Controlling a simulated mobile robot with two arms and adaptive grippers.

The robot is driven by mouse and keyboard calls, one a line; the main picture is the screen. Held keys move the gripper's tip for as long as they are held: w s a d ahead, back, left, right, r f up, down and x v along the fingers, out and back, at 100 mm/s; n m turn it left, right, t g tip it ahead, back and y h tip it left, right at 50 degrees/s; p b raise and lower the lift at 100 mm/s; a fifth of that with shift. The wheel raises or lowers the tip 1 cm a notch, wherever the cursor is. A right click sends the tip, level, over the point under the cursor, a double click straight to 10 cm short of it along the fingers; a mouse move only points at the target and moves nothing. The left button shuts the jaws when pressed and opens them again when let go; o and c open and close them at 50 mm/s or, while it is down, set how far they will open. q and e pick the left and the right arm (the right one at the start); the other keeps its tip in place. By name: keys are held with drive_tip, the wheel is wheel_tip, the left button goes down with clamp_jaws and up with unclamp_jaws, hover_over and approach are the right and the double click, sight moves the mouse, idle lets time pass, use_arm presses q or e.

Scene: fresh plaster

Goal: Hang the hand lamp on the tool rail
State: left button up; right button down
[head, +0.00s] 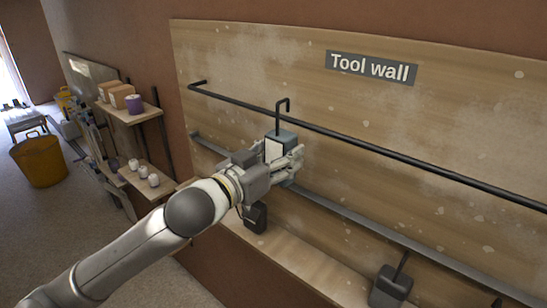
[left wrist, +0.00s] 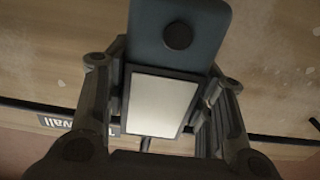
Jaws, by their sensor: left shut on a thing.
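The hand lamp (head: 281,141) is a blue-grey box with a pale panel and a black hook (head: 278,112) on top. My left gripper (head: 283,158) is shut on its body and holds it upright in front of the tool wall. The black tool rail (head: 400,157) runs across the board. The hook's bend shows just above the rail's line; I cannot tell whether it is over the rail or in front of it. In the left wrist view the lamp (left wrist: 178,62) sits between both fingers, and the rail (left wrist: 285,139) shows behind. My right gripper is not in view.
A grey lower bar (head: 375,233) crosses the board, with dark block-like objects (head: 391,281) near it. A "Tool wall" sign (head: 371,67) is above. Shelves (head: 140,113) with boxes and jars stand at left, and a yellow bucket (head: 40,163) is on the floor.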

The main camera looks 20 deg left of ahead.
use_arm(q)
drive_tip(key=shift+w+d, duration=0.25)
drive_tip(key=shift+w, duration=0.45)
drive_tip(key=shift+s+f+b, duration=0.1)
drive_tip(key=shift+f+b, duration=0.55)
drive_tip(key=shift+f, duration=0.45)
drive_tip(key=o, duration=1.3)
drive_tip(key=shift+c, duration=0.2)
drive_tip(key=shift+f, duration=0.15)
drive_tip(key=shift+s, duration=0.1)
